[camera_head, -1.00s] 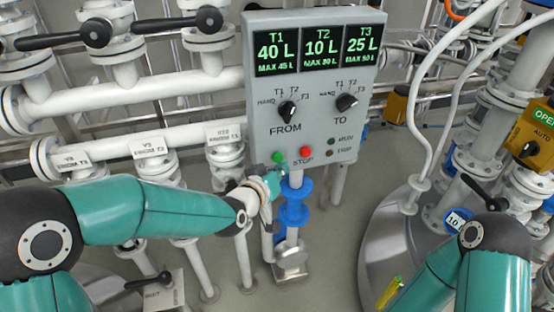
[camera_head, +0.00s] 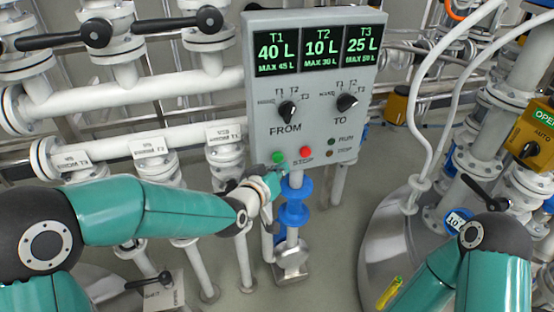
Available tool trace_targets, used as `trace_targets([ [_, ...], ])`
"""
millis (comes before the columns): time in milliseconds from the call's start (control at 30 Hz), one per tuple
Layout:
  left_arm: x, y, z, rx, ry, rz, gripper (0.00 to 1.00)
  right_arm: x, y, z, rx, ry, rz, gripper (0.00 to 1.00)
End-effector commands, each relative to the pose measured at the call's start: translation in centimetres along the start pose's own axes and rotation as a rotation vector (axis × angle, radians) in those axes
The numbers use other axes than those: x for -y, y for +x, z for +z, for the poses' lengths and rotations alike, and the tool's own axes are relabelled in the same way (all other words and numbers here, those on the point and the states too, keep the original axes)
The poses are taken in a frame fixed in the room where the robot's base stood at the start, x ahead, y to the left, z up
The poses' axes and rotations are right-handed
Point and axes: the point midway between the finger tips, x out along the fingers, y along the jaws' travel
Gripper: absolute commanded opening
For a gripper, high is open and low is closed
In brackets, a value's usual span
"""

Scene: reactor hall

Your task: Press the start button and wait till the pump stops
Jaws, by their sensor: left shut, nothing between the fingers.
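The grey control panel (camera_head: 262,110) stands upright in the middle. Its displays (camera_head: 321,48) read T1 40 L, T2 10 L and T3 25 L. The FROM knob (camera_head: 288,111) and the TO knob (camera_head: 347,102) sit below them. The green start button (camera_head: 278,157) and the red stop button (camera_head: 305,152) are at the lower left. The RUN lamp (camera_head: 331,141) and STOP lamp (camera_head: 329,154) look dark. My left gripper (camera_head: 282,173) is shut and empty just below the green button; I cannot tell whether it touches the panel. My right gripper is out of view.
White pipes with black-handled valves (camera_head: 95,32) fill the left. A blue flanged pipe (camera_head: 294,212) stands below the panel. A steel tank (camera_head: 385,250) and a yellow box (camera_head: 527,130) marked OPEN and AUTO are at the right. Grey floor shows between.

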Motion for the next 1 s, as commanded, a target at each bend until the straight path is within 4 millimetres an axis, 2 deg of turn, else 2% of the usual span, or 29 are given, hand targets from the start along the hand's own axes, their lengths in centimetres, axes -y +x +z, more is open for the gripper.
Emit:
trace_targets([
  [300,0.41,0.57,-0.5,-0.001,0.0,0.0,0.0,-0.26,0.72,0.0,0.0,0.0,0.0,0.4],
  [1000,0.58,0.81,-0.74,-0.001,0.0,0.0,0.0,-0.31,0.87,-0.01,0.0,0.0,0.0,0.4],
])
